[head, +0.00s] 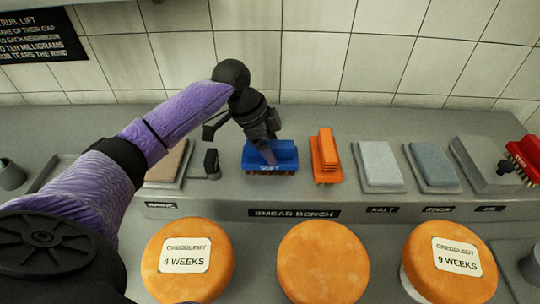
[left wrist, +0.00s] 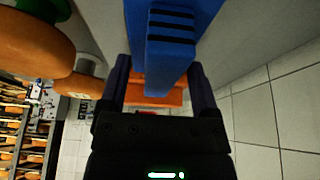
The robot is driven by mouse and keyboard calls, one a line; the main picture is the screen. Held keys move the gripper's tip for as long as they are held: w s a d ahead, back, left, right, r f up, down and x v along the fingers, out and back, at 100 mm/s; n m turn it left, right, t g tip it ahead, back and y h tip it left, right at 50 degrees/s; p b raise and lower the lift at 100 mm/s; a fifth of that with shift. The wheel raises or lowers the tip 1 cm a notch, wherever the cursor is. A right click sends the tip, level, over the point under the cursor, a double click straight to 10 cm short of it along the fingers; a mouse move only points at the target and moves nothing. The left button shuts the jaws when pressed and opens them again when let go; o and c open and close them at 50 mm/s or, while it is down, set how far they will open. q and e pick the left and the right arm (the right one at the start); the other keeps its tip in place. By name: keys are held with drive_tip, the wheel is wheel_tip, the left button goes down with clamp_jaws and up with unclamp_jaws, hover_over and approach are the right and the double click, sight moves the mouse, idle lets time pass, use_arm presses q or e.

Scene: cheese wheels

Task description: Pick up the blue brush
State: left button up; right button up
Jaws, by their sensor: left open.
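The blue brush (head: 287,155), labelled "SOFT", sits bristles down on the grey back shelf in the head view. My left gripper (head: 267,148) reaches down over it from the left, with its tip in front of the brush's left half. In the left wrist view, the blue brush (left wrist: 168,45) extends between the two dark fingers of my left gripper (left wrist: 160,80), one on each side. The jaws are open. I cannot tell whether either finger touches the brush. My right gripper is not in view.
An orange brush (head: 325,155) stands close to the right. Several orange cheese wheels (head: 323,263) stand in front. A tiled wall (head: 315,60) rises behind.

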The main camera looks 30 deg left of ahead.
use_arm(q)
drive_tip(key=shift+f, duration=0.15)
clamp_jaws()
idle(0.4)
